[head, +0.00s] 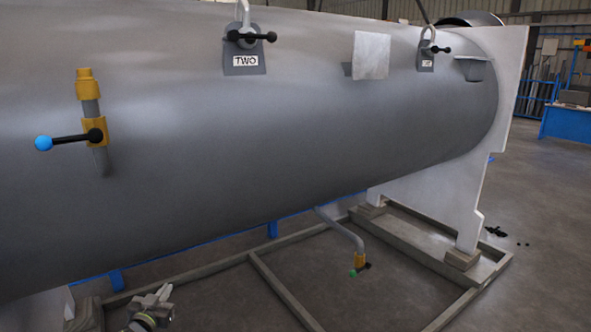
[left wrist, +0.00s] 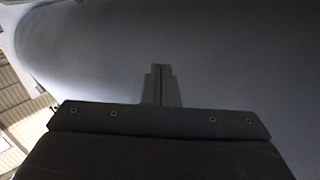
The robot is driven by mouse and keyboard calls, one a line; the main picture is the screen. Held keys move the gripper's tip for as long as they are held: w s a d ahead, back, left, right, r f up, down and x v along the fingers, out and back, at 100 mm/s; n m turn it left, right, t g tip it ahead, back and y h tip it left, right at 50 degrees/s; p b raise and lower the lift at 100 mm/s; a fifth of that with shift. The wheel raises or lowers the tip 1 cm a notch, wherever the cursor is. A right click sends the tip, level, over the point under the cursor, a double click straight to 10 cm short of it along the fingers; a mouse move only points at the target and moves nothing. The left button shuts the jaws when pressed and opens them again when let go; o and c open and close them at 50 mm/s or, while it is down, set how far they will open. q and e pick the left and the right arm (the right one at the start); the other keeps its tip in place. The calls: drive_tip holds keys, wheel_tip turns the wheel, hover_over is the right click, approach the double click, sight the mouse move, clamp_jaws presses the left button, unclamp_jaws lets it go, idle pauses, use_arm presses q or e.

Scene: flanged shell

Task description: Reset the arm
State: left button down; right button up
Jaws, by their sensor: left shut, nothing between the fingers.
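My left gripper (head: 155,299) shows at the bottom left of the head view, low in front of the big grey shell (head: 300,120). In the left wrist view the left gripper's fingers (left wrist: 162,72) are together, with nothing between them, and the shell's grey surface (left wrist: 230,50) fills most of the background. I cannot tell the distance from the fingers to the shell. My right gripper is not in view.
The shell carries a yellow-fitted valve (head: 90,108) with a blue-knobbed handle, a bracket labelled TWO (head: 245,55) and a second bracket (head: 427,55). A white flange plate (head: 505,110) ends it. A floor frame (head: 278,290) lies below. A blue bench (head: 566,124) stands far right.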

use_arm(q)
drive_tip(key=s+a+f+g+y, duration=0.2)
drive_tip(key=a+f+g+y, duration=0.2)
drive_tip(key=a+f, duration=0.15)
drive_tip(key=s+d+f+n+g, duration=0.1)
drive_tip(key=s+d+f+g, duration=0.15)
drive_tip(key=s+f, duration=0.9)
drive_tip(key=s+d+f+g, duration=0.1)
drive_tip(key=s+f+g, duration=0.2)
drive_tip(key=s+f, duration=0.85)
drive_tip(key=s+d+f+g+b, duration=0.1)
drive_tip(key=s+f, duration=0.5)
drive_tip(key=s, duration=0.8)
drive_tip(key=s+d+f+n+g+h+b, duration=0.1)
drive_tip(key=s+d+f+g, duration=0.2)
drive_tip(key=s+f, duration=0.4)
drive_tip(key=s+d+f+n+g+h+b, duration=0.1)
drive_tip(key=s+d+f, duration=0.3)
drive_tip(key=s, duration=1.7)
wheel_tip(320, 180, down, 3)
drive_tip(key=shift+d+f+g, duration=0.15)
drive_tip(key=shift+d+g, duration=0.05)
drive_tip(key=shift+g, duration=0.65)
